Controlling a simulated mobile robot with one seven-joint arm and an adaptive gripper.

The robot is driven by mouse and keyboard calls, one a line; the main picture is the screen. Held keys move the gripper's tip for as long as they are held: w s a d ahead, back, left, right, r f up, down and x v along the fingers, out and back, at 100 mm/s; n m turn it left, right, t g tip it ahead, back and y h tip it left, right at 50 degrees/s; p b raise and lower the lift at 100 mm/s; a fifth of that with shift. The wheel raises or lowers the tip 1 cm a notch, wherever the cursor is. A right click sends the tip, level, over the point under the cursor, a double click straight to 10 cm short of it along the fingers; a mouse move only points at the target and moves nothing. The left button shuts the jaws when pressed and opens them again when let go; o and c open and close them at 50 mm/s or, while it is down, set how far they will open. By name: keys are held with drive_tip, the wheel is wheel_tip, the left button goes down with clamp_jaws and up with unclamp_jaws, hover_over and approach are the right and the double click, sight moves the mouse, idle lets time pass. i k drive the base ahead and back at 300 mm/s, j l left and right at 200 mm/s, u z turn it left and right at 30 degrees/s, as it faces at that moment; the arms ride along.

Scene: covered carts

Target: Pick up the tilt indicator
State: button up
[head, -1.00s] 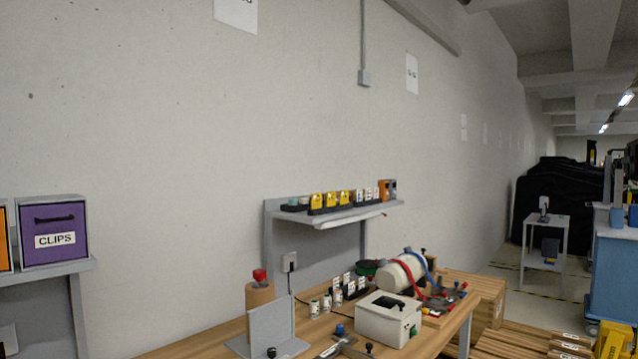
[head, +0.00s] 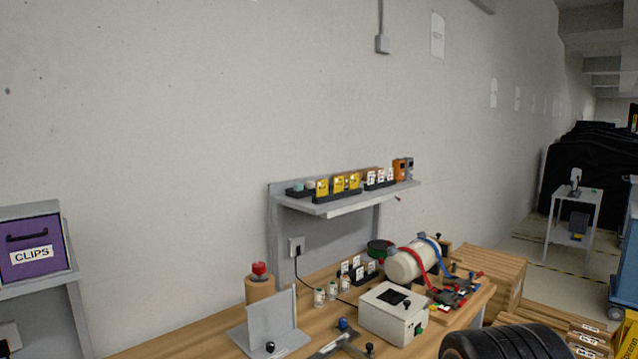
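I cannot tell for sure which item is the tilt indicator. Small upright label-like pieces stand in black holders on the grey wall shelf (head: 345,208): several yellow ones (head: 339,184) in the middle and several white ones (head: 381,177) to the right. More white pieces (head: 357,267) stand in a black holder on the wooden bench (head: 190,332). Their print is too small to read. My gripper is not in view. A black, ribbed rounded shape at the bottom right seems to be part of my arm.
The bench holds a white box (head: 391,313), a white cylinder with red and blue straps (head: 407,265), a grey angle plate (head: 270,325) and a brown roll with a red top (head: 259,285). A purple CLIPS bin (head: 40,247) is at left. Wooden crates (head: 500,275) stand right.

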sight(353, 178)
drive_tip(key=i+l+u, duration=0.2)
drive_tip(key=i+l, duration=0.2)
drive_tip(key=l, duration=0.15)
drive_tip(key=i+l+u, duration=0.2)
drive_tip(key=i+l, duration=0.15)
drive_tip(key=l, duration=0.3)
drive_tip(key=i+l+u, duration=0.15)
drive_tip(key=l, duration=0.2)
drive_tip(key=i+l+u, duration=0.1)
drive_tip(key=l, duration=0.25)
drive_tip(key=i+l+u, duration=0.1)
drive_tip(key=l, duration=0.25)
drive_tip(key=i, duration=0.1)
